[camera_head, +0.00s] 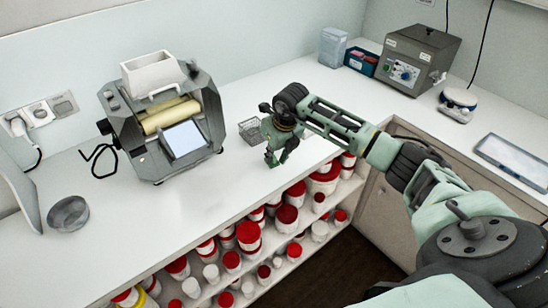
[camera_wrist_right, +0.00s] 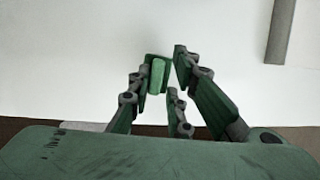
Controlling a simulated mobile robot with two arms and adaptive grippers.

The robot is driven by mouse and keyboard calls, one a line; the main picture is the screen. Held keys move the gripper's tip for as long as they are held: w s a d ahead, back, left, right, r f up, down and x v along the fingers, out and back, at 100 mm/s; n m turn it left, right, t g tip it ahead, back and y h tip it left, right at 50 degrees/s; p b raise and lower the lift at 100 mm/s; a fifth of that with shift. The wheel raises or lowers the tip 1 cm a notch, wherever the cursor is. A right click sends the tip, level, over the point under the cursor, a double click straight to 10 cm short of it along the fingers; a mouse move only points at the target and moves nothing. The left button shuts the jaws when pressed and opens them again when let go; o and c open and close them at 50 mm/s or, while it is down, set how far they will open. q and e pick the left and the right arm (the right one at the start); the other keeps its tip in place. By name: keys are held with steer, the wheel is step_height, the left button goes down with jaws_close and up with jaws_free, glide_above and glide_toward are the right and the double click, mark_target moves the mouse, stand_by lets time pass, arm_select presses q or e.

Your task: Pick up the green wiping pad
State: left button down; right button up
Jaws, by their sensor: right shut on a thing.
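The green wiping pad (camera_wrist_right: 157,76) shows in the right wrist view as a small light-green block between the fingers of my right gripper (camera_wrist_right: 168,70). The gripper is shut on it. In the head view my right gripper (camera_head: 272,156) points down at the front edge of the white counter (camera_head: 215,190), to the right of the mill. The pad is too small to make out clearly there. My left gripper is in neither view.
A mill with a yellow roller (camera_head: 170,115) stands left of my right gripper, with a wire basket (camera_head: 250,131) between them. A grey bowl (camera_head: 68,214) sits far left. Red-lidded jars (camera_head: 248,236) fill the shelf below. A grey control box (camera_head: 415,60) stands back right.

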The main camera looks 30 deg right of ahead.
step_height(320, 180, up, 3)
steer(key=shift+d+b, duration=0.1)
steer(key=shift+b, duration=0.7)
steer(key=s+r+b, duration=0.3)
steer(key=s+r, duration=0.4)
steer(key=s, duration=0.4)
steer(key=shift+s+d+b, duration=0.3)
steer(key=shift+s+d, duration=0.05)
steer(key=shift+d, duration=0.05)
